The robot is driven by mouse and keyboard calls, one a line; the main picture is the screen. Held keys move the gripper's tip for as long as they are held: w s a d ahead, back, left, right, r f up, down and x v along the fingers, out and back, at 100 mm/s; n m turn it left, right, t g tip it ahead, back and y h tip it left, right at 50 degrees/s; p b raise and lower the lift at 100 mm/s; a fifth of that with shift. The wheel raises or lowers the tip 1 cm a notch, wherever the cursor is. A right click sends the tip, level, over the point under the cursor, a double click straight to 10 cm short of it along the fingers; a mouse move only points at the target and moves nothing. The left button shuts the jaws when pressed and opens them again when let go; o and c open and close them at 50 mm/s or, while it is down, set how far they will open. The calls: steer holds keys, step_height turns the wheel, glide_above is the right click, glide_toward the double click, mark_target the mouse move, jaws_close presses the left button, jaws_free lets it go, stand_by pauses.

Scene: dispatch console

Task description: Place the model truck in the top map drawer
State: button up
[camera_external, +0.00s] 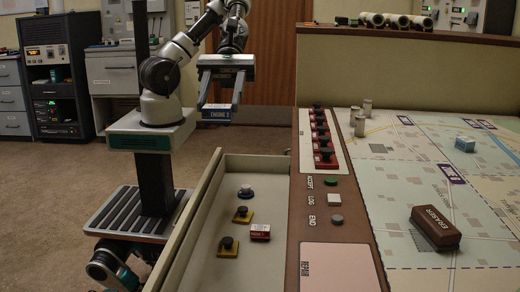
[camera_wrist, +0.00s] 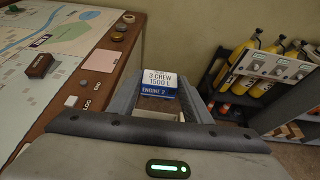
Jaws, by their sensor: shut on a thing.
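My gripper (camera_external: 220,104) is raised above the far end of an open cream tray (camera_external: 208,190). It is shut on a small blue-and-white block (camera_external: 217,114) marked ENGINE 2; the block also shows between the fingertips in the wrist view (camera_wrist: 158,86), with 3 CREW 1500 L on its white face. I cannot tell whether this block is the model truck. A small blue block-like object (camera_external: 465,144) sits on the map table (camera_external: 400,200). I cannot tell for sure whether the tray is the top map drawer.
The tray holds yellow-based knobbed pieces (camera_external: 241,214), a blue-based one (camera_external: 246,192) and a red-and-white block (camera_external: 260,232). The brown console strip (camera_external: 318,225) with buttons borders it. A brown eraser (camera_external: 435,228) lies on the map. A rack of yellow cylinders (camera_wrist: 243,66) stands beyond.

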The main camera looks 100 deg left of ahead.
steer(key=shift+s+r, duration=0.1)
steer(key=shift+s, duration=0.65)
glide_above(223, 276)
step_height(223, 276, down, 32)
steer(key=r, duration=0.1)
step_height(223, 276, down, 11)
steer(key=b, duration=0.3)
steer(key=shift+r, duration=0.15)
steer(key=o, duration=1)
steer(key=shift+o, duration=0.2)
